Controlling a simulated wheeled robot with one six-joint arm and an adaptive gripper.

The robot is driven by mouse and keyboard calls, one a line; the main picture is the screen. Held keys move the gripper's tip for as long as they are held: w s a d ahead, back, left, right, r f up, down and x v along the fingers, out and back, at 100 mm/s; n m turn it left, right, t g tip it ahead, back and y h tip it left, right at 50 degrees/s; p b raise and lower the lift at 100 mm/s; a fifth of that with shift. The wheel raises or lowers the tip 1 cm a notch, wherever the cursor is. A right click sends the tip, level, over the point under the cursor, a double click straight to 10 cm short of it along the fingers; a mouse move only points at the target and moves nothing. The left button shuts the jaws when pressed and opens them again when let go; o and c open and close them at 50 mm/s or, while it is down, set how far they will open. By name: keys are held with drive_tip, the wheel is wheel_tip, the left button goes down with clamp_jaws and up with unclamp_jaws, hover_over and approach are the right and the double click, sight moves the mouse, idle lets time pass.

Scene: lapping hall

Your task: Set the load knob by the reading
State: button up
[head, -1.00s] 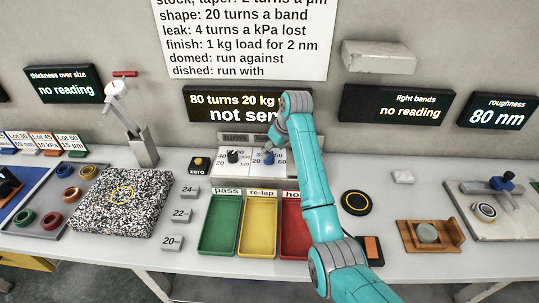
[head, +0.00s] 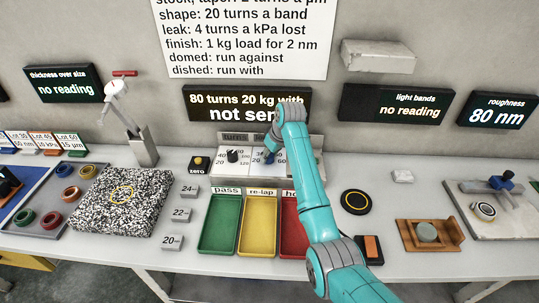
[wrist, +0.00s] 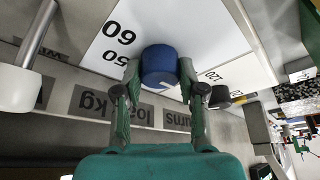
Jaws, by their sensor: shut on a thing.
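The load knob is blue and stands on a white dial (wrist: 215,35); it shows in the wrist view (wrist: 160,66) and, partly hidden, in the head view (head: 268,158). My gripper (wrist: 160,90) is shut on it, one finger at each side; in the head view my gripper (head: 271,150) reaches down to the panel. The numbers 50 and 60 show beside the knob; its pointer is not visible. A black knob (head: 232,156) stands on the dial to the left. The display (head: 240,103) reads "80 turns 20 kg with" and "not sen", the end covered by my arm. The roughness display (head: 497,111) reads 80 nm.
Green, yellow and red trays (head: 220,225) lie in front of the panel. A speckled plate (head: 120,203) and a gauge stand (head: 143,148) are at left. A wall sheet (head: 243,40) lists rules, including "finish: 1 kg load for 2 nm". The thickness and light bands displays show no reading.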

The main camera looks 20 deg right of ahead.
drive_tip(key=shift+m, duration=0.3)
drive_tip(key=m, duration=0.2)
drive_tip(key=m+h, duration=0.1)
drive_tip(key=shift+a+m+t+h, duration=0.15)
drive_tip(key=shift+m+t+h, duration=0.15)
drive_tip(key=shift+m, duration=0.1)
drive_tip(key=m+h, duration=0.1)
drive_tip(key=m, duration=0.3)
drive_tip(key=shift+h, duration=0.4)
drive_tip(key=m+g+h, duration=0.1)
drive_tip(key=m, duration=0.4)
drive_tip(key=shift+a, duration=0.15)
drive_tip(key=m+g+h, duration=0.1)
drive_tip(key=m, duration=0.3)
drive_tip(key=shift+w, duration=0.1)
drive_tip(key=shift+m+g+h, duration=0.3)
drive_tip(key=o, duration=1.1)
drive_tip(key=shift+o, duration=0.2)
drive_tip(key=shift+r, duration=0.1)
